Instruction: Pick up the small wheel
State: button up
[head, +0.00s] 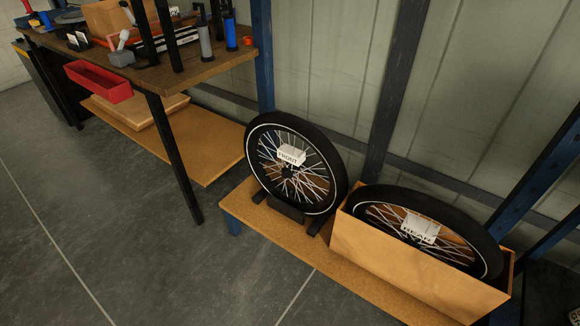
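Two spoked wheels with black tyres show in the head view. One wheel (287,170), with a white label reading FRONT, stands tilted in a dark stand (286,208) on a low wooden bench (262,234). My gripper is not in view.
A workbench (140,72) with tools, a red tray (98,82) and a lower shelf (205,155) stands at the upper left. Blue and dark posts and a panelled wall rise behind the wheels. The grey floor (120,230) at the lower left is clear.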

aim_at(332, 162)
jog(key=i+j, duration=0.3)
jog(key=j, duration=0.15)
jog(key=i+j, duration=0.3)
jog(key=j, duration=0.15)
jog(key=i+j, duration=0.3)
jog(key=j, duration=0.15)
jog(key=i+j, duration=0.3)
jog(key=j, duration=0.15)
jog(key=i+j, duration=0.3)
jog(key=j, duration=0.15)
jog(key=i+j, duration=0.3)
jog(key=j, duration=0.15)
